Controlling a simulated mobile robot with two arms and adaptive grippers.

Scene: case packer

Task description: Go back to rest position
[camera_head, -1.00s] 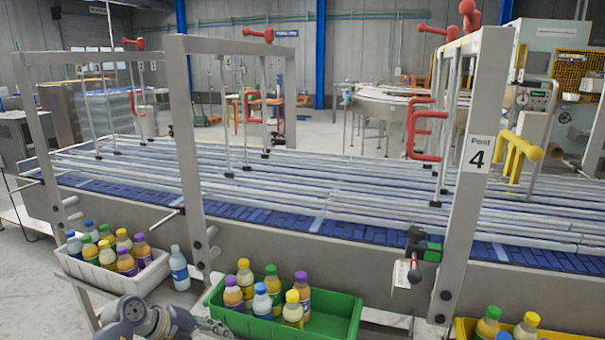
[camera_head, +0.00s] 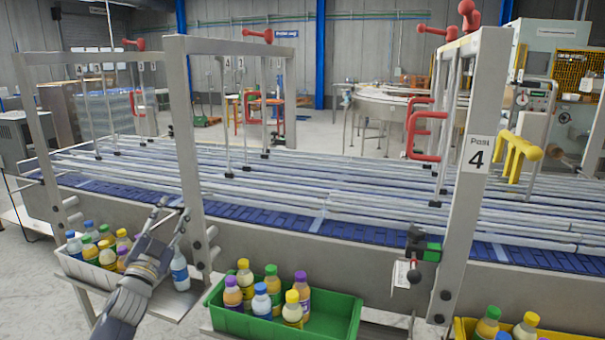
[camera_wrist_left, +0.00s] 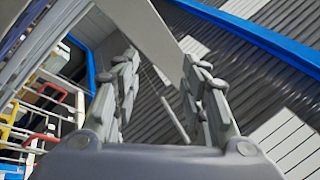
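My left gripper (camera_head: 170,212) is raised in front of the near side of the conveyor (camera_head: 330,200), beside a grey frame post. Its two fingers stand apart with nothing between them, and it also shows open and empty in the left wrist view (camera_wrist_left: 160,72). My left arm comes up from the lower left and covers part of the white crate (camera_head: 85,268) and some of its bottles. My right gripper is not in view.
A blue-capped bottle (camera_head: 180,272) stands close to my left arm, beside the white crate. A green crate (camera_head: 345,318) with several bottles is right of it, and a yellow crate (camera_head: 465,328) is farther right. The grey post (camera_head: 185,140) stands near my gripper.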

